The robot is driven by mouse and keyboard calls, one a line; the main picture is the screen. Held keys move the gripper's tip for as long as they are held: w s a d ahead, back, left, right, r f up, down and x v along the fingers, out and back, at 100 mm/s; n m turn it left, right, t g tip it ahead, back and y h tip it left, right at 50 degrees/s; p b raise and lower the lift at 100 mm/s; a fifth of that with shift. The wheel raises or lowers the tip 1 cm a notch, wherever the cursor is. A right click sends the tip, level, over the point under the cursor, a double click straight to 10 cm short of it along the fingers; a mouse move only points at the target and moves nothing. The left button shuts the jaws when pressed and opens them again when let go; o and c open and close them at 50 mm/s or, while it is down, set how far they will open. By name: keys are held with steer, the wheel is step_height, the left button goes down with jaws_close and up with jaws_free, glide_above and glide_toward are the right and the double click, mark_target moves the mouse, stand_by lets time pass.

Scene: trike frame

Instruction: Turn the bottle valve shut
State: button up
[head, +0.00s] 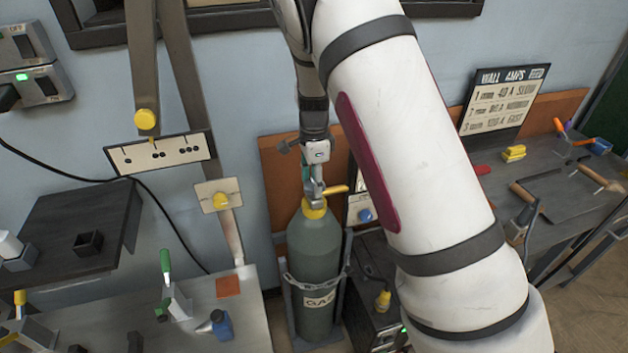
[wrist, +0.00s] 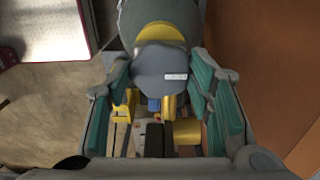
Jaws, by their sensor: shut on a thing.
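The grey-green gas bottle (head: 316,252) stands upright in a holder with a chain around it. Its top has a yellow collar (head: 314,208). The valve has a grey, round-topped knob (wrist: 163,66) with a small white label, seen in the wrist view. My gripper (head: 315,182) is above the bottle, pointing down, and its teal-padded fingers (wrist: 165,92) lie on either side of the knob, shut on the valve. A yellow lever-like part (head: 335,189) sticks out to the right below the gripper. The exact finger contact is partly hidden.
An orange-brown panel (head: 275,165) stands close behind the bottle. A workbench (head: 250,300) with a blue container (head: 221,325) is at left. A dark unit with a yellow knob (head: 383,300) stands right of the bottle. A tool bench (head: 540,215) is at far right.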

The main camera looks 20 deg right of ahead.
steer(key=o, duration=1.2)
steer(key=shift+c, duration=0.2)
step_height(320, 180, up, 12)
